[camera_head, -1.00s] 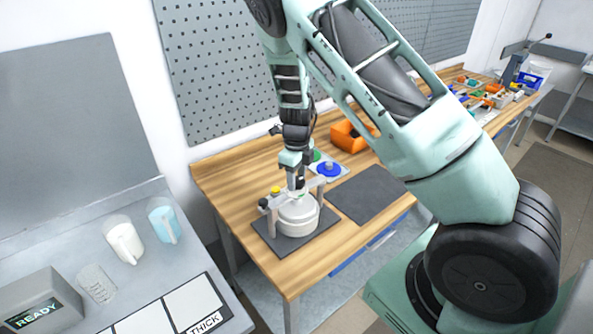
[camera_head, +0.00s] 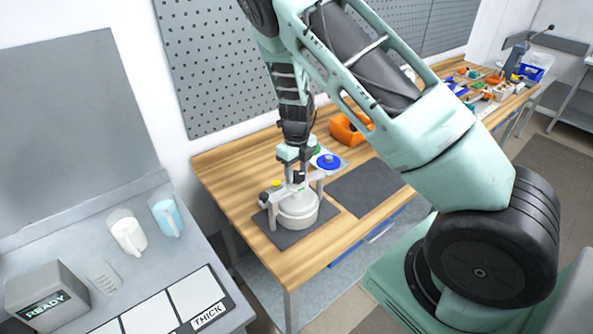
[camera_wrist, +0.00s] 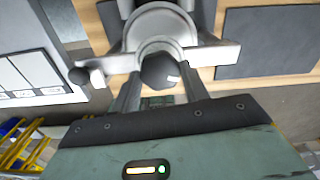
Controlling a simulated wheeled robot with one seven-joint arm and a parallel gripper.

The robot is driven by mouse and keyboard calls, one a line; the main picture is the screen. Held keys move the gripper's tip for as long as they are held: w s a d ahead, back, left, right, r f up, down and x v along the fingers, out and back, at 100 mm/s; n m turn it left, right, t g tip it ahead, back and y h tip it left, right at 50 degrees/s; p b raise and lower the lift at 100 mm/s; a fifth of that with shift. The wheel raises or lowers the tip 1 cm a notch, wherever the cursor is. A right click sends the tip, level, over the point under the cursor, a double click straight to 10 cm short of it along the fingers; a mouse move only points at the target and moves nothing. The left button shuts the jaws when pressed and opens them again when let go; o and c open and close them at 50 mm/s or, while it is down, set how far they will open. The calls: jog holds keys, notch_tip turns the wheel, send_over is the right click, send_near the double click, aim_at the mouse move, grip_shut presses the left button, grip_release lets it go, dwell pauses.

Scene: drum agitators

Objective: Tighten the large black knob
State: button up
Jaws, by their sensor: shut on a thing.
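The large black knob (camera_wrist: 160,71) sits on the crossbar of a pale grey clamp frame (camera_wrist: 215,54) over a round white drum. My gripper (camera_wrist: 158,88) has a finger on each side of the knob and is shut on it. In the head view the gripper (camera_head: 298,176) points down at the top of the clamp frame above the drum (camera_head: 298,213); the knob is small and partly hidden there. A smaller black knob (camera_wrist: 79,76) is at the crossbar's left end.
The drum stands on a dark mat (camera_head: 328,210) on the wooden table. Another dark mat (camera_head: 365,188) is bare to its right. A blue round piece (camera_head: 328,161) and an orange bin (camera_head: 349,128) lie behind. A grey bench with jugs (camera_head: 128,235) is at left.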

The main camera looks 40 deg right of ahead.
aim_at(297, 174)
jog(key=o, duration=0.8)
jog(key=shift+w+d+r, duration=0.1)
jog(key=shift+r, duration=0.1)
jog(key=shift+o, duration=1)
jog(key=shift+f, duration=0.1)
notch_tip(297, 174, up, 17)
jog(key=b, duration=0.4)
jog(key=shift+r, duration=0.2)
jog(key=shift+f, duration=0.1)
